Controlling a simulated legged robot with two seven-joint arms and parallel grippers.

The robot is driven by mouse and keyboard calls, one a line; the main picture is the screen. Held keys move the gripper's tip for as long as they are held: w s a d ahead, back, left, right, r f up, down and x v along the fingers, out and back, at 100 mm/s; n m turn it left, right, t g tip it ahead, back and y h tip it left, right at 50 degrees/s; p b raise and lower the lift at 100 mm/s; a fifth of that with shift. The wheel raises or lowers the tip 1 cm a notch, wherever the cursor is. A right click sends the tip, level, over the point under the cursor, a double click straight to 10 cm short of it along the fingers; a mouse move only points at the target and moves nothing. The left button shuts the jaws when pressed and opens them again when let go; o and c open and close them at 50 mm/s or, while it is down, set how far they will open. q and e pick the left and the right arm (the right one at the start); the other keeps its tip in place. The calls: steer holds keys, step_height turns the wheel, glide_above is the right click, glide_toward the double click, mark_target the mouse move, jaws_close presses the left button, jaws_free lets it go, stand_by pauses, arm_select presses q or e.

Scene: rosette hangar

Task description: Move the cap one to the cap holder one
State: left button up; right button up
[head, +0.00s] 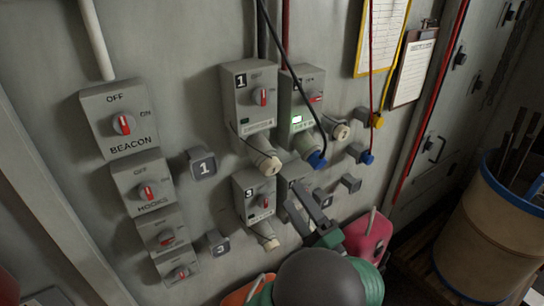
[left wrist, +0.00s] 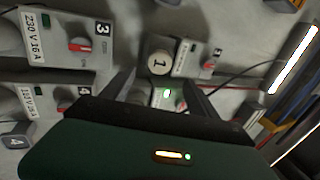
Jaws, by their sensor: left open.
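Cap one (head: 265,160) is a pale cap on the socket under switch box 1 (head: 247,92). Its round face with a "1" shows in the left wrist view (left wrist: 159,63), beyond and roughly between my fingertips. My left gripper (head: 307,207) is open, with nothing between its fingers, below and right of cap one in the head view; it also shows in the left wrist view (left wrist: 160,82). Cap holder one (head: 202,164) is a dark grey block marked "1" on the wall, left of cap one, and looks empty. My right gripper is not seen.
Box 2 (head: 303,95) has a green light and a blue plug (head: 317,159) with a black cable. Box 3 (head: 252,195) sits below box 1. Holder 3 (head: 218,243) is below holder one. BEACON (head: 120,120) and other switches line the left. A barrel (head: 490,230) stands right.

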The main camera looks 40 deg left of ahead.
mark_target(274, 171)
arm_select(q)
steer(key=p+x, duration=0.2)
steer(key=x, duration=0.2)
steer(key=shift+a+r, duration=0.15)
steer(key=shift+x, duration=2.35)
steer(key=shift+b, duration=0.3)
jaws_close()
